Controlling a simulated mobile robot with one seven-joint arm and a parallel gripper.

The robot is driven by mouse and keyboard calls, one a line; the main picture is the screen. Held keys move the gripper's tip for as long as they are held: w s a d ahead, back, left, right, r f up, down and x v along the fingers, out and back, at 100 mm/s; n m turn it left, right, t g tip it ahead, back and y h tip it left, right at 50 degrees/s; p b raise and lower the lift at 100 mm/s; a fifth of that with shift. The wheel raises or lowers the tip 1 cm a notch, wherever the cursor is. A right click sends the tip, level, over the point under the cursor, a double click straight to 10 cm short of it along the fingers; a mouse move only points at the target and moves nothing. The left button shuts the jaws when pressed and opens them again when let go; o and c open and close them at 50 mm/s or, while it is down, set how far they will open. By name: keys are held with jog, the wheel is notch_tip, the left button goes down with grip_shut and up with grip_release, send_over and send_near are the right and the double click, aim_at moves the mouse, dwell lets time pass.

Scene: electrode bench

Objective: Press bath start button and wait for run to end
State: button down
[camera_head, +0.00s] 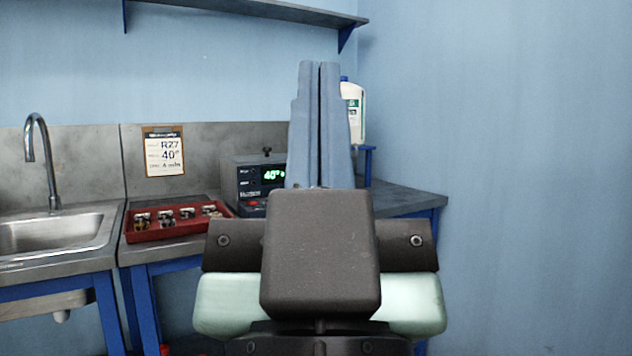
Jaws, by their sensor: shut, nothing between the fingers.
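The bath (243,174) is a grey box with a dark front panel, standing on the bench at the back, left of my gripper. Its green display (274,175) reads about 40°, with the last character hard to make out. A small red spot shows low on its panel; I cannot tell if it is the start button. My gripper (320,66) points upward in front of the bench, its two blue-grey fingers shut together and empty. It hides the right part of the bath. I cannot tell whether it touches the bath.
A sink (50,235) with a tap (40,150) is at far left. A white bottle (354,112) stands behind my gripper. A shelf (240,10) is above.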

notch_tip(320, 180, up, 32)
jog(key=p, duration=3)
jog(key=shift+r, duration=0.25)
jog(key=shift+w, duration=0.15)
